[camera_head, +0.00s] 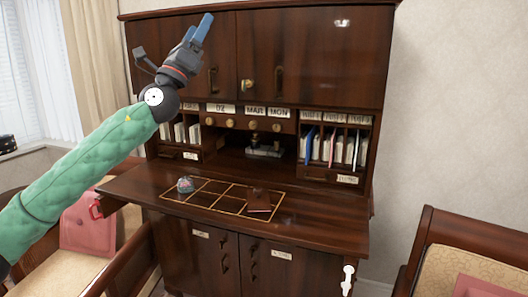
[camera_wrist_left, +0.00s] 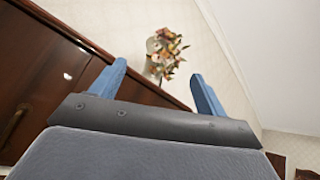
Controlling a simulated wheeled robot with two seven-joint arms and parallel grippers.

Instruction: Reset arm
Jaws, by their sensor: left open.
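My left arm, in a green padded sleeve, comes in from the left in the head view and reaches up. My left gripper (camera_head: 199,31) is raised in front of the upper cabinet doors of a dark wooden secretary desk (camera_head: 330,214). In the left wrist view its two blue fingers (camera_wrist_left: 160,88) stand wide apart with nothing between them. Whether it touches the cabinet cannot be told, but no contact shows. My right gripper is not in view.
On the desk's fold-out top lie a small round patterned object (camera_head: 185,184) and a brown notebook (camera_head: 259,200) on a gold-lined grid. Chairs stand at lower left and at right (camera_head: 470,245). A flower arrangement (camera_wrist_left: 165,52) shows beyond the fingers in the wrist view.

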